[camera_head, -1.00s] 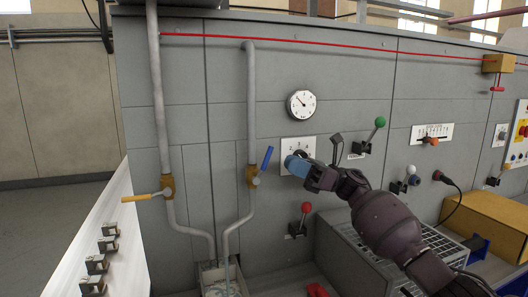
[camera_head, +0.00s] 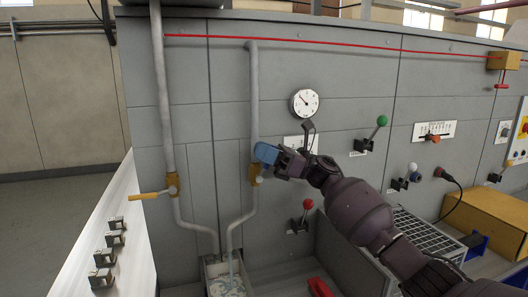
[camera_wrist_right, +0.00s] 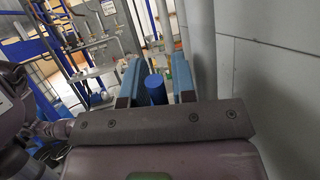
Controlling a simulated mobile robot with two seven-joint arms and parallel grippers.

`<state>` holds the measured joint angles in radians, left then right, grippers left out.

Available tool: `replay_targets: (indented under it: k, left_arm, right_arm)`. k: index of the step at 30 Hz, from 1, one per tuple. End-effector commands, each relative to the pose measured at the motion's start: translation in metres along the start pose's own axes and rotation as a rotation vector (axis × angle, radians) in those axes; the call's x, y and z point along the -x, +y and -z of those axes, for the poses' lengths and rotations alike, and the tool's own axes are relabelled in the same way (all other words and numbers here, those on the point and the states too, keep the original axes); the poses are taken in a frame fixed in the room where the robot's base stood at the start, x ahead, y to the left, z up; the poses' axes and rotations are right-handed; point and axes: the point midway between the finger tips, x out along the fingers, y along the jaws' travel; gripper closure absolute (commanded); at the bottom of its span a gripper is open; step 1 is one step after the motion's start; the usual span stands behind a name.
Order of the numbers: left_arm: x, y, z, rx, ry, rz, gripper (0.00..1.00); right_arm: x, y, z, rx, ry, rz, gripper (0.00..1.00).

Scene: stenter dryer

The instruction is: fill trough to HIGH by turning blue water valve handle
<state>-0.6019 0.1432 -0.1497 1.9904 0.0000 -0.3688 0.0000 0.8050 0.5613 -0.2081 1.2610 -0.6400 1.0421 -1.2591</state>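My right gripper (camera_head: 266,153) is at the blue water valve on the grey wall, its blue fingers hiding the handle in the head view. In the right wrist view the blue handle (camera_wrist_right: 156,90) stands between the two fingers, with a narrow gap on each side, so the gripper is open around it. The brass valve body (camera_head: 254,174) shows just below the fingers on a grey pipe. That pipe runs down to the trough (camera_head: 206,273), where pale, swirling water shows. The level mark cannot be read. My left gripper is not in view.
A yellow-handled valve (camera_head: 150,195) sits on the pipe to the left. A red-knobbed lever (camera_head: 304,212), a green-knobbed lever (camera_head: 377,130) and a round gauge (camera_head: 304,102) are on the wall near my right arm. A white rail with several clips (camera_head: 107,255) runs along the left.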

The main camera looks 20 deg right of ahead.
Motion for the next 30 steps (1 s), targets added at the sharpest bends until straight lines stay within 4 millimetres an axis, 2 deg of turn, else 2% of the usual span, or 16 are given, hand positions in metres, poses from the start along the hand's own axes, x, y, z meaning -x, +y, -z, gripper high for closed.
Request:
replay_targets:
  k: [1, 5, 17, 23, 30]
  left_arm:
    - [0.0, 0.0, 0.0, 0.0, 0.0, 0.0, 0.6]
    - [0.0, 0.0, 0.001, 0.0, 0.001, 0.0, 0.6]
    - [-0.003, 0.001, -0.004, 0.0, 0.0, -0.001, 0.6]
    - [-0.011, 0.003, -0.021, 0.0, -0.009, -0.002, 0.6]
    - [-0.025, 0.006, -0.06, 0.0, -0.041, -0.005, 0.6]
  right_arm:
    - [0.0, 0.0, 0.0, 0.0, 0.0, 0.0, 0.82]
    - [0.0, 0.0, 0.0, 0.0, 0.0, 0.0, 1.0]
    - [0.002, 0.0, 0.001, -0.003, -0.016, 0.0, 1.0]
    - [0.008, -0.002, 0.003, -0.018, -0.082, 0.001, 1.0]
    - [0.021, -0.006, 0.007, -0.051, -0.23, 0.002, 1.0]
